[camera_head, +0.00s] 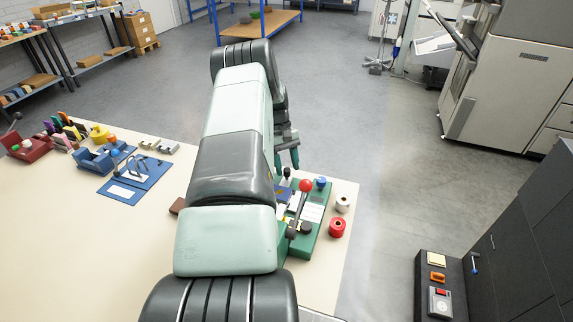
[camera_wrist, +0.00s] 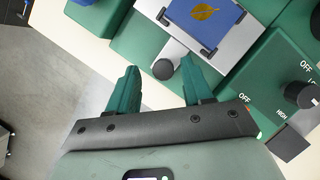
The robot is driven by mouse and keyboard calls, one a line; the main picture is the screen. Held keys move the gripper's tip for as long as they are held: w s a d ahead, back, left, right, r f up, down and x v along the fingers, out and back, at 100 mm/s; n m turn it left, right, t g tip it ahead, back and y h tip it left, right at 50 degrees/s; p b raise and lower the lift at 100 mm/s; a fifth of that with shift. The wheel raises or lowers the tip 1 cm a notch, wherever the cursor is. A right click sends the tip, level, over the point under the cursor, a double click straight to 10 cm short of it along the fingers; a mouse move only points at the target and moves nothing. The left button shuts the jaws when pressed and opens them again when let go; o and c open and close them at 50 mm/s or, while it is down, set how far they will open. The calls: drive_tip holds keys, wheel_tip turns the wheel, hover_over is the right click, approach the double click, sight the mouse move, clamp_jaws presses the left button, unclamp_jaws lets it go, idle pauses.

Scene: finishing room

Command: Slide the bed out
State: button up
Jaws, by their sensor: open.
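The green press (camera_head: 318,235) stands on the right end of the table, with a red-balled lever; my arm hides part of it. In the wrist view its silver bed (camera_wrist: 236,48) carries a blue card (camera_wrist: 212,22) with a gold leaf print, held in a dark frame. A round black knob (camera_wrist: 163,69) sits at the bed's near end. My gripper (camera_wrist: 160,63) is open, its green fingers on either side of the knob in the picture; I cannot tell if they touch it. In the head view my gripper (camera_head: 289,160) is beyond the press, partly hidden by my arm.
A control box (camera_wrist: 285,75) with an OFF/LOW/HIGH dial is beside the bed. Red (camera_head: 337,228) and white (camera_head: 343,203) rolls stand right of the press. A blue board (camera_head: 138,174) and small tools lie left on the table (camera_head: 90,240).

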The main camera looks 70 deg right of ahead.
drive_tip(key=v, duration=1)
drive_tip(key=shift+r, duration=0.4)
drive_tip(key=shift+w+d, duration=0.1)
